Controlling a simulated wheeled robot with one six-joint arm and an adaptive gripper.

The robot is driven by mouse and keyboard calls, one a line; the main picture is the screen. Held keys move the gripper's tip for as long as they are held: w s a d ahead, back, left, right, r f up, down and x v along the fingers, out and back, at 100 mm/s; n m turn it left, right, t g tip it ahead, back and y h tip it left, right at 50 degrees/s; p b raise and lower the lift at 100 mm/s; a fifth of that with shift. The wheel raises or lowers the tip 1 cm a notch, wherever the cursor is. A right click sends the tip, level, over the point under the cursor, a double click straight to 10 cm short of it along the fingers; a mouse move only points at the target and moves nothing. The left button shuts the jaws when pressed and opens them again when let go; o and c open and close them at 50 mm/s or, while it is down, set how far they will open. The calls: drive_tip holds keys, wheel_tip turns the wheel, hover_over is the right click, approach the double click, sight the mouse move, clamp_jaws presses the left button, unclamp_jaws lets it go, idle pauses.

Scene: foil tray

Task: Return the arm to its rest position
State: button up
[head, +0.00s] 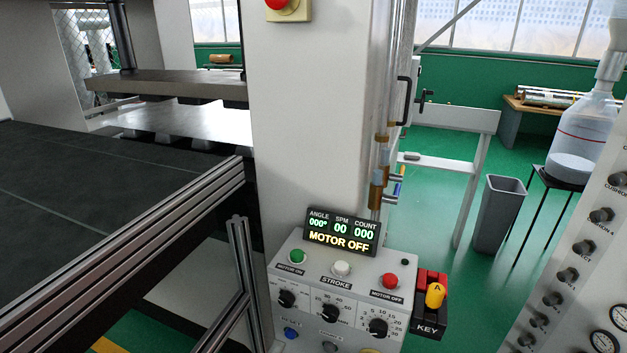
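Neither my arm nor my gripper shows in the head view, so its pose and state are hidden. A press control box (336,295) stands in the lower middle. Its display (341,232) reads angle 000, SPM 00, count 000 and "MOTOR OFF". It has a green button (297,257), a white stroke button (342,268) and a red motor-off button (390,281). A yellow key switch (435,295) marked A sits in a red and black holder on the box's right side.
A dark conveyor (100,185) with an aluminium frame fills the left. A white press column (305,120) rises in the middle. A grey panel with knobs (590,265) stands at the right edge. A grey bin (501,215) and a bottle (580,140) on a stand are behind. Green floor shows between.

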drive_tip(key=s+d+f+g+y, duration=0.1)
drive_tip(key=s+d+f+y, duration=0.1)
drive_tip(key=s+d+f, duration=0.35)
drive_tip(key=s+d+f+g+y, duration=0.2)
drive_tip(key=s+d+f, duration=0.1)
drive_tip(key=d+f, duration=0.55)
drive_tip(key=s+d+f+m+y, duration=0.1)
drive_tip(key=s+d+m, duration=0.1)
drive_tip(key=s+d, duration=0.3)
drive_tip(key=s+d+m+y, duration=0.1)
drive_tip(key=s+d+m, duration=0.15)
drive_tip(key=s, duration=0.55)
drive_tip(key=s+d+r+m, duration=0.2)
drive_tip(key=s+r+m, duration=0.3)
drive_tip(key=s+r, duration=0.2)
drive_tip(key=s+d+r+m+t+h, duration=0.1)
drive_tip(key=s+d+r+m, duration=0.2)
drive_tip(key=s+r, duration=0.4)
drive_tip(key=shift+s+d+r+m, duration=0.2)
drive_tip(key=shift+s+d+m, duration=0.15)
drive_tip(key=shift+s+m, duration=0.6)
